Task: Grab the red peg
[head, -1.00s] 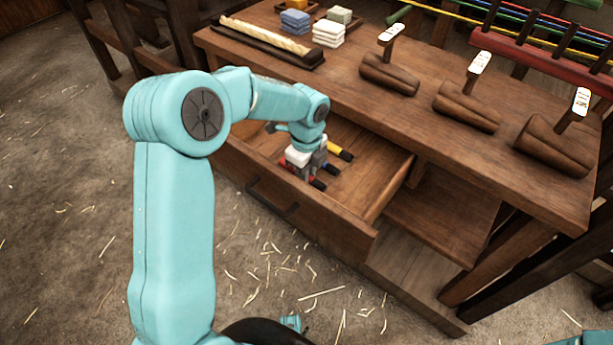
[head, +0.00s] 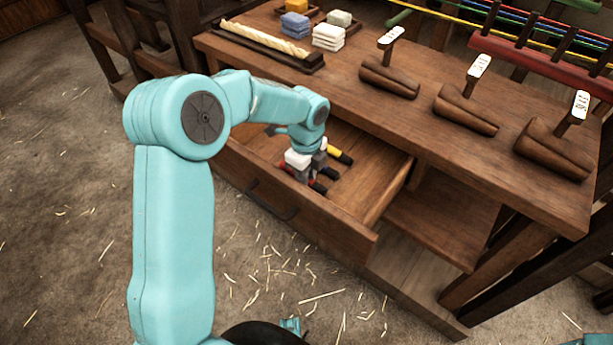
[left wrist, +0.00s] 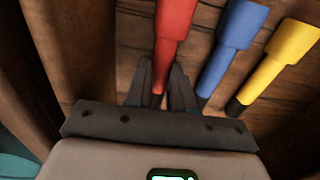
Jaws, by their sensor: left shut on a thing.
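The red peg (left wrist: 172,35) lies in the open drawer (head: 345,228) of the wooden bench. The left gripper (head: 309,175) shows small in the head view, reaching down into the drawer, and hides most of the red peg there. A blue peg (left wrist: 229,42) lies just right of the red one, and a yellow peg (left wrist: 276,60) lies beyond it; the yellow one also shows in the head view (head: 335,152). My right gripper is not in view.
The drawer's front and side walls stand close around my left gripper. The bench top (head: 340,85) above holds stacked cloth-like blocks (head: 328,36), a tray with a pale rope (head: 264,37) and several dark wooden blocks with tags (head: 466,108). The floor is strewn with straw.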

